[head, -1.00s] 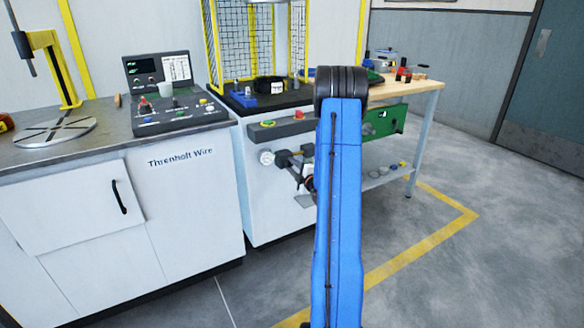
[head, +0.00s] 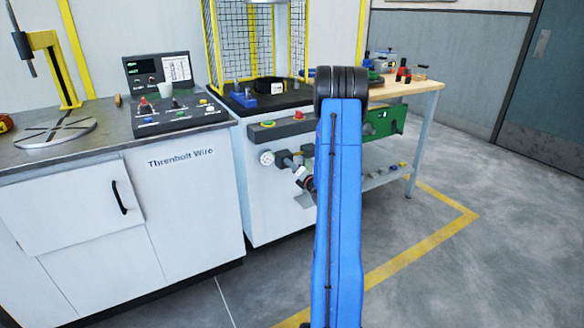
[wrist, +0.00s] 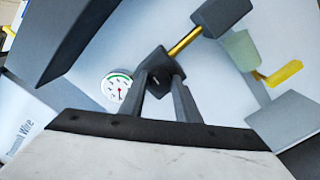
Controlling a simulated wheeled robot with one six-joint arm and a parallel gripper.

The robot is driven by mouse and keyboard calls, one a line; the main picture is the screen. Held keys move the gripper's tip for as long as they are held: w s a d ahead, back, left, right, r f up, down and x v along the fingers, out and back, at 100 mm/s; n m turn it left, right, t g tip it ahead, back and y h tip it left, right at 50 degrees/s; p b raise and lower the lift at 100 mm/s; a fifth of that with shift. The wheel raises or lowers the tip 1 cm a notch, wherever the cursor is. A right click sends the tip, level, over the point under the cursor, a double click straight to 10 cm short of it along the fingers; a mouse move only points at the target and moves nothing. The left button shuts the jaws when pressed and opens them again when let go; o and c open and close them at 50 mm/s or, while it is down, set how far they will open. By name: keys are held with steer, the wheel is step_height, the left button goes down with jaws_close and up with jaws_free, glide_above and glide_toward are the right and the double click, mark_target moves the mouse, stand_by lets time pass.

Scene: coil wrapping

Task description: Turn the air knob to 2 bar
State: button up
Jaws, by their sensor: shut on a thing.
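The dark air knob (wrist: 160,66) sits on a brass pipe in the wrist view, with a pale mark on its face. My gripper (wrist: 163,80) is shut on it, one finger on each side. The fingers cover part of its sides. The round white pressure gauge (wrist: 117,86) is left of the knob, with a green arc and a red needle pointing roughly down in this tilted view; its figures are too small to read. In the head view the gauge (head: 266,158) shows on the white cabinet front, and my gripper (head: 288,163) is just right of it, partly behind my blue arm.
A brass pipe (wrist: 185,42) runs from the knob to a dark block (wrist: 221,15). A yellow lever (wrist: 280,73) is to the right. A button bar (head: 283,125) juts out above the gauge. The control panel (head: 178,114) is on the left counter; open floor lies right.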

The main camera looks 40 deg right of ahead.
steer(key=shift+f+n, duration=0.1)
steer(key=shift+n, duration=0.5)
steer(key=o, duration=1)
steer(key=shift+s, duration=0.15)
steer(key=v, duration=1.7)
steer(key=shift+s, duration=0.1)
